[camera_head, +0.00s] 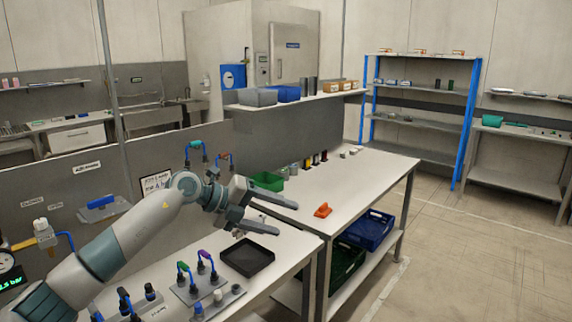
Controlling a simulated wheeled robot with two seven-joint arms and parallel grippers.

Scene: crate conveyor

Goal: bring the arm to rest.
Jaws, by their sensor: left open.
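My left arm comes in from the lower left and reaches over the workbench (368,172). My left gripper (288,216) is at its end, above the near part of the bench. Its two fingers are spread apart and point right, with nothing between them. A black tray (247,258) lies on the bench below the gripper and apart from it. My right gripper is not in view.
A green bin (268,181) stands behind the gripper, and an orange object (322,210) lies to its right. Valve fittings (196,282) stand at the front left. Blue (367,229) and green (346,262) crates sit under the bench. The floor at right is clear.

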